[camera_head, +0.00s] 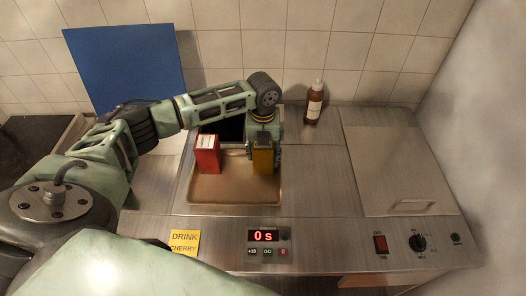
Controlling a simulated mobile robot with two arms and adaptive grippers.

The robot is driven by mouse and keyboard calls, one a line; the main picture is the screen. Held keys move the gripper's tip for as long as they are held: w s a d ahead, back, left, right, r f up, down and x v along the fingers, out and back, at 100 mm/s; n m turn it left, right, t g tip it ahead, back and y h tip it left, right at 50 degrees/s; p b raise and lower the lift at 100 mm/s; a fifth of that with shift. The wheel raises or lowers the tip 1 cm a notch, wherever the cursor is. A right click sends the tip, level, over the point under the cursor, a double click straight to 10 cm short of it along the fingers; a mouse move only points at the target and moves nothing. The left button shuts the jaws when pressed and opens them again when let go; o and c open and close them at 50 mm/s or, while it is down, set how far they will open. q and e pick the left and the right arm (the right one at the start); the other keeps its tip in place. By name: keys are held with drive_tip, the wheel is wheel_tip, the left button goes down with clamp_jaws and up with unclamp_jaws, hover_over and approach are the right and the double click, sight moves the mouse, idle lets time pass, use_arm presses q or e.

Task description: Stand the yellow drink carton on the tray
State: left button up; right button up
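The yellow drink carton (262,161) is upright over the right part of the brown tray (235,191). I cannot tell whether its base touches the tray. My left gripper (268,148) points down at the carton from above, with a finger along its right side. It appears shut on the carton, though the arm hides part of the grip. A red carton (207,158) with a white label stands upright on the left part of the tray. My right gripper is not in view.
A brown bottle (314,103) stands behind, to the right. A closed steel lid (393,170) with a handle is on the right. The front panel has a display (263,236), a red switch (380,244), a knob (417,242) and a yellow "DRINK CHERRY" note (185,243). A blue board (125,62) leans behind.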

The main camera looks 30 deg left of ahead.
use_arm(q)
drive_tip(key=o, duration=0.5)
drive_tip(key=shift+c, duration=0.2)
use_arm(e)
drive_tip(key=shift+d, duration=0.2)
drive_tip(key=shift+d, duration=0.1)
use_arm(q)
drive_tip(key=shift+r, duration=0.5)
wheel_tip(320, 180, up, 11)
drive_tip(key=b, duration=0.4)
drive_tip(key=shift+f, duration=0.2)
drive_tip(key=shift+r, duration=0.4)
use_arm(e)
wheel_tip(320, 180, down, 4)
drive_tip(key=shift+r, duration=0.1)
use_arm(q)
drive_tip(key=shift+f, duration=0.1)
